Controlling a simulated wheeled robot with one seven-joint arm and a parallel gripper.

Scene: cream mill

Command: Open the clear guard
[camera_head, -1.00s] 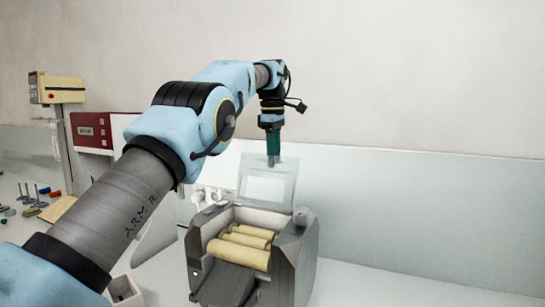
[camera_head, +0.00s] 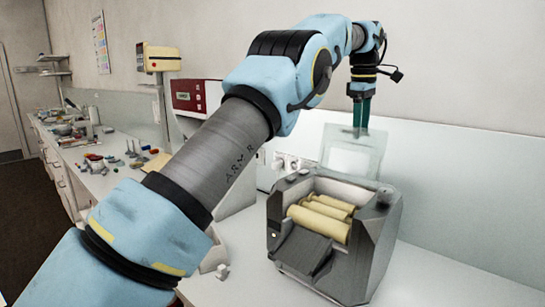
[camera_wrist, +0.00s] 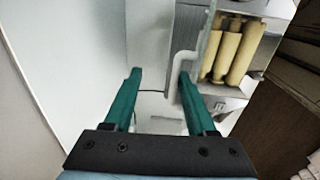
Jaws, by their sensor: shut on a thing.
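The clear guard (camera_head: 350,158) stands raised, tilted up behind the open top of the grey mill (camera_head: 372,235). Pale yellow rollers (camera_head: 322,212) lie uncovered inside the mill. My gripper (camera_head: 361,130) points down at the guard's upper edge and is shut on the guard. In the wrist view my gripper's green fingers (camera_wrist: 160,74) reach toward a pale bent handle (camera_wrist: 184,66) beside the guard, seen nearly edge-on (camera_wrist: 209,45). The exact contact between fingers and guard is hard to make out.
The bench right of the mill is clear.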

